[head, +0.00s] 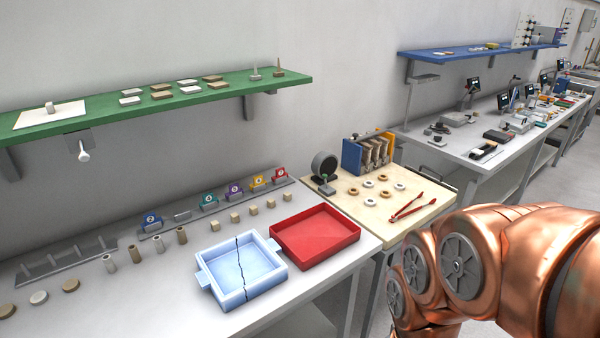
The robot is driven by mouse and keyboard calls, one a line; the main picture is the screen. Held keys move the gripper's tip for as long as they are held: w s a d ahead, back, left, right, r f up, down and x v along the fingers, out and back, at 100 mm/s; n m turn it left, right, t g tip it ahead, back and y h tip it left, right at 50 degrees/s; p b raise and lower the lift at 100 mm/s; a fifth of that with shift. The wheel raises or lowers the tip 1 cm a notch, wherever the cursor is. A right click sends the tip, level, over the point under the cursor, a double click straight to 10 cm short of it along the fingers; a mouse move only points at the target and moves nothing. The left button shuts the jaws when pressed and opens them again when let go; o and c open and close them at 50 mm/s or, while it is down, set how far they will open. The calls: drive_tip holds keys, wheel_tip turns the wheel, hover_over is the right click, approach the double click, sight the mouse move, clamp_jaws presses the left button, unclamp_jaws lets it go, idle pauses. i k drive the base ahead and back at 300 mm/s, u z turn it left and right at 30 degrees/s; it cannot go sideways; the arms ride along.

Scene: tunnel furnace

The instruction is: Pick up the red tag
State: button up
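The red tag (280,174) stands upright at the right end of a row of coloured tags on a grey rail (182,216), at the back of the near bench. It has a pale round mark on its face; the character in it is too small to read surely. A yellow tag (259,182) stands just to its left, then a purple tag (234,190), a teal tag (208,199) and a blue tag (152,221). My gripper is not in view. Only copper links of my arm show at the lower right, apart from the tag.
A red tray (282,257) and a cracked pale blue tray (226,301) stand in front of the tags. Small beige blocks (254,211) lie between. A green shelf (215,103) hangs above. A wooden board (430,222) with rings and red tongs (408,208) is to the right.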

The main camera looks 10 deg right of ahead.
sight(280, 171)
drive_tip(key=z, duration=1.65)
drive_tip(key=i, duration=2.9)
drive_tip(key=u, duration=4.1)
drive_tip(key=i, duration=0.35)
drive_tip(key=u, duration=0.15)
